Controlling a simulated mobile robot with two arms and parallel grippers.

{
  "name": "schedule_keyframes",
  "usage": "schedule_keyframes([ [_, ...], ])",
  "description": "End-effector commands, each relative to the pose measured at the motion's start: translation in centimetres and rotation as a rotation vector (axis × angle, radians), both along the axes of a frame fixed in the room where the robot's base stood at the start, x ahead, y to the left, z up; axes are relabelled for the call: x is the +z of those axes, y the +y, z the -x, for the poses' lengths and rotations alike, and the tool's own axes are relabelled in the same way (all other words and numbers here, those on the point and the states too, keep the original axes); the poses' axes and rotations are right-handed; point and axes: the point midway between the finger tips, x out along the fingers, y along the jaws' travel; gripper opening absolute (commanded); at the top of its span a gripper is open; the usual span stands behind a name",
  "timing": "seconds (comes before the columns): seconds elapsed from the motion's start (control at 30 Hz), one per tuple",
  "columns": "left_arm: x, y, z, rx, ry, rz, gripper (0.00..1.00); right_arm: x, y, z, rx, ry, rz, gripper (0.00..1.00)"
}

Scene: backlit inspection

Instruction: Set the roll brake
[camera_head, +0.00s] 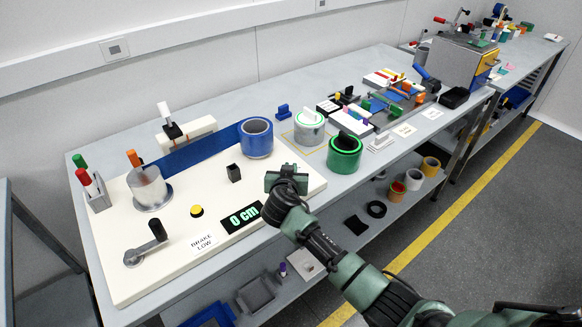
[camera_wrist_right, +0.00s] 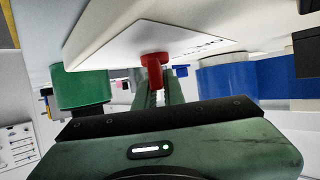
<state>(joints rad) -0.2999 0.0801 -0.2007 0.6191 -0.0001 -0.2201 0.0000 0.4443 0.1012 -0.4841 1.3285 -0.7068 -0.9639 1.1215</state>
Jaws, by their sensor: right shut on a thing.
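A cream-coloured board (camera_head: 118,262) on the bench carries a blue roll (camera_head: 257,140) with a blue strip (camera_head: 195,153) leading left to a clear drum (camera_head: 148,187). A small label (camera_head: 203,242) reads "BRAKE LOW", and a black display (camera_head: 242,217) reads "0 cm". My right gripper (camera_head: 286,180) is at the board's right end, in front of the blue roll. In the right wrist view, which looks upside down, its fingers (camera_wrist_right: 159,97) are shut on a red handle (camera_wrist_right: 154,62). In the head view this handle is hidden behind my gripper. My left gripper is not in view.
A crank with a black grip (camera_head: 157,230) and a yellow button (camera_head: 197,211) sit on the board. A holder with coloured handles (camera_head: 97,194) stands at its left end.

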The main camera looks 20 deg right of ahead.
Motion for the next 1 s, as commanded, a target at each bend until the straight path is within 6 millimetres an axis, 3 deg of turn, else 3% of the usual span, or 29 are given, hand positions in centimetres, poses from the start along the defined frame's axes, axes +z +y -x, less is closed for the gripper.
schedule_keyframes([
  [0.53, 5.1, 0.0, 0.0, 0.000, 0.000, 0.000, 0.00, 0.5, 0.2, -0.2, 0.519, 0.001, 0.010, 0.00],
  [1.0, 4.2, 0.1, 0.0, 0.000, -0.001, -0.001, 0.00, 0.0, 0.6, -0.2, 0.821, 0.001, 0.012, 0.00],
])
